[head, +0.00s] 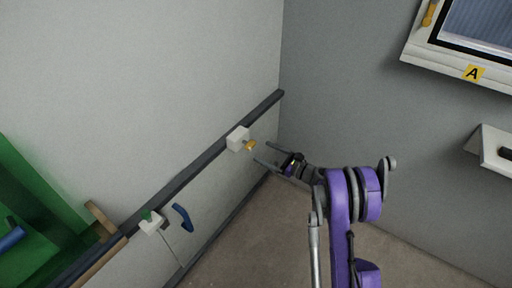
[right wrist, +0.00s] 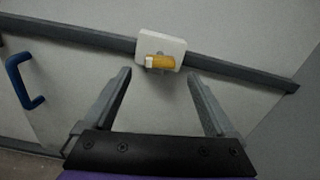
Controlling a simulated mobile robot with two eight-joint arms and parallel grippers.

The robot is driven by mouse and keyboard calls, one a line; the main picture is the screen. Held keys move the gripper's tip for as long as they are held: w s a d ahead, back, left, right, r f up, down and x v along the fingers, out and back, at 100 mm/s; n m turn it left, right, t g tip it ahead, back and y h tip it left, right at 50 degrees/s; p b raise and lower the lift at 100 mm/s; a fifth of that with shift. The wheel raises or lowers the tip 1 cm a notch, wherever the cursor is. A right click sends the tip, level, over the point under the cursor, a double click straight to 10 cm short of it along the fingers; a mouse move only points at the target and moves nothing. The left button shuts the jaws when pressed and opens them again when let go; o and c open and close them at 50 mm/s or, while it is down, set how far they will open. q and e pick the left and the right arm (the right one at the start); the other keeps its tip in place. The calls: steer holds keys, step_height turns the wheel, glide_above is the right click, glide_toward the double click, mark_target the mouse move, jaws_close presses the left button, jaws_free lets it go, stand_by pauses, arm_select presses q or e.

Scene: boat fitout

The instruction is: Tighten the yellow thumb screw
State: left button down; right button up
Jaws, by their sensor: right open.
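The yellow thumb screw (head: 250,146) sticks out from a white block (head: 237,138) on the dark rail along the wall. In the right wrist view the yellow thumb screw (right wrist: 160,62) lies across the front of the white block (right wrist: 172,45), with a pale end at its left. My right gripper (head: 264,153) is open and points at the screw. In the right wrist view its two fingers (right wrist: 160,75) are spread wide, with the screw beyond and between their tips, apart from them. My left gripper is not in view.
A dark rail (head: 190,177) runs along the wall. A blue handle (head: 182,218) and a second white block (head: 151,222) with a green part are at lower left. A green cabinet (head: 40,205) stands far left. A window frame marked A (head: 450,68) is upper right. The floor (head: 270,235) is clear.

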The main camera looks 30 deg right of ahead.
steer(key=v, duration=0.3)
steer(key=shift+s+d, duration=0.1)
steer(key=shift+s, duration=0.2)
